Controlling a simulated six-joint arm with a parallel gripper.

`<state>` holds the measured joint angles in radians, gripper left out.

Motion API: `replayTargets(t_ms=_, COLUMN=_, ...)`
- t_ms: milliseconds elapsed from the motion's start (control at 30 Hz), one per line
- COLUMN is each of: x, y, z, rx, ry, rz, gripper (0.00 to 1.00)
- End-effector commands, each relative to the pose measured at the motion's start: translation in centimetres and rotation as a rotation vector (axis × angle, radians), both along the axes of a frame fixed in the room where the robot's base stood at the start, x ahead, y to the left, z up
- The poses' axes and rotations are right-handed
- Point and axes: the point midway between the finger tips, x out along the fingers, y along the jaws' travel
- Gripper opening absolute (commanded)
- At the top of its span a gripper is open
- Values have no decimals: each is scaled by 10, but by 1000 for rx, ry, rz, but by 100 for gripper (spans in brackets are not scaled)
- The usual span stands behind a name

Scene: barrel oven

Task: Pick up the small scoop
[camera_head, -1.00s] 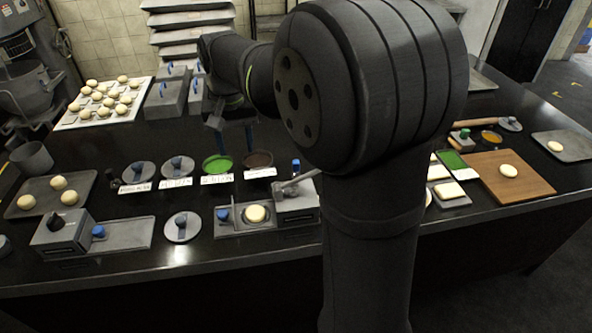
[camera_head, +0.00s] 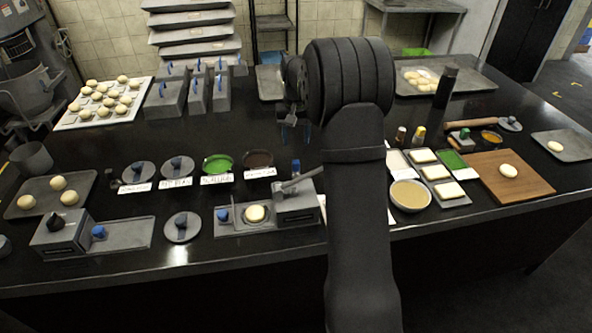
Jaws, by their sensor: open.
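My gripper (camera_head: 295,131) hangs over the back middle of the black table, behind the lever press. Its two blue-tipped fingers are apart, and nothing shows between them. I cannot make out the small scoop with certainty. A small item with a green knob (camera_head: 464,133) lies at the right by the rolling pin, but its shape is too small to tell. A dark-handled item (camera_head: 137,170) at the left, beside a lidded dish, is also unclear. My arm hides part of the table in the middle.
Green (camera_head: 217,164) and dark (camera_head: 258,160) bowls with labels stand left of my gripper. The lever press (camera_head: 297,203) is in front of it. A bowl of tan paste (camera_head: 410,195) and a wooden board (camera_head: 508,179) are at the right. Grey blue-handled boxes (camera_head: 197,95) stand back left.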

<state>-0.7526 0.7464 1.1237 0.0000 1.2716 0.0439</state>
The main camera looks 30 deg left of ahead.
Motion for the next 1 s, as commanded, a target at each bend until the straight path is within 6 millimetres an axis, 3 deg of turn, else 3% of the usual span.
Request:
replayTargets(t_ms=100, x=-1, y=0, z=-28, rx=-3, ry=3, rz=0, gripper=46)
replayTargets(t_ms=300, x=-1, y=0, z=-60, rx=-1, ry=2, rz=0, gripper=46)
replayTargets(t_ms=567, x=0, y=1, z=-74, rx=-1, ry=1, rz=0, gripper=46)
replayTargets(t_ms=833, x=1, y=1, z=-113, rx=-1, ry=2, rz=0, gripper=46)
replayTargets(t_ms=1000, x=1, y=1, z=-121, rx=0, ry=0, rz=0, gripper=46)
